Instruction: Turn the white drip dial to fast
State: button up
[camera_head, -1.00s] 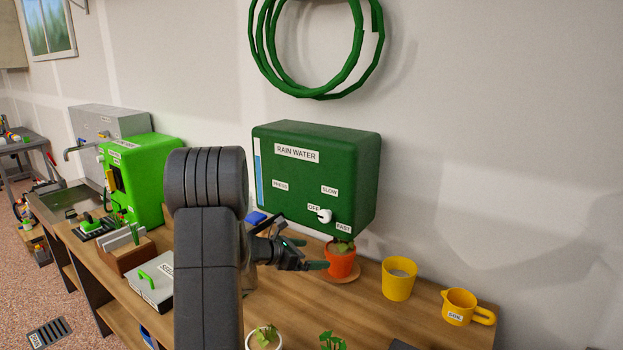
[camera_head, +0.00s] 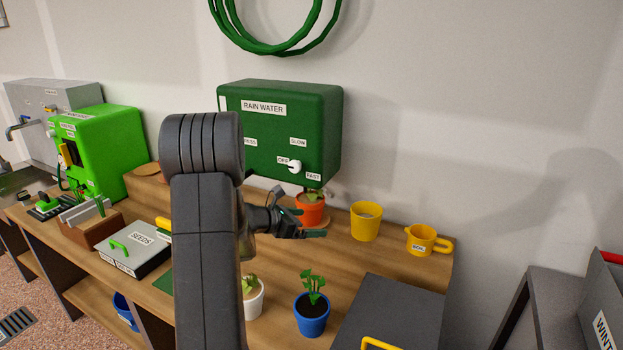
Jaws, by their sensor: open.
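The white drip dial (camera_head: 294,166) is on the front of the dark green rain water box (camera_head: 322,120) on the wall. Labels SLOW (camera_head: 298,142), OFF (camera_head: 283,160) and FAST (camera_head: 313,176) stand around it. The dial's pointer seems to face left toward OFF. My gripper (camera_head: 310,224) is open and empty, below the dial and nearer to me, pointing right. It is apart from the dial, and my arm hides the left part of the box.
An orange pot (camera_head: 311,212) with a plant stands below the dial, behind my gripper. A yellow cup (camera_head: 366,224) and a yellow SOIL jug (camera_head: 421,240) stand to the right. A blue pot (camera_head: 311,322), a white pot (camera_head: 254,304) and a dark grey lid (camera_head: 385,315) are in front.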

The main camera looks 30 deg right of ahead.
aim_at(295, 166)
jog(key=j+z, duration=0.15)
jog(key=z, duration=0.2)
jog(key=k+z, duration=0.1)
jog(key=z, duration=0.25)
jog(key=i+l+z, duration=0.25)
jog(key=j, duration=0.2)
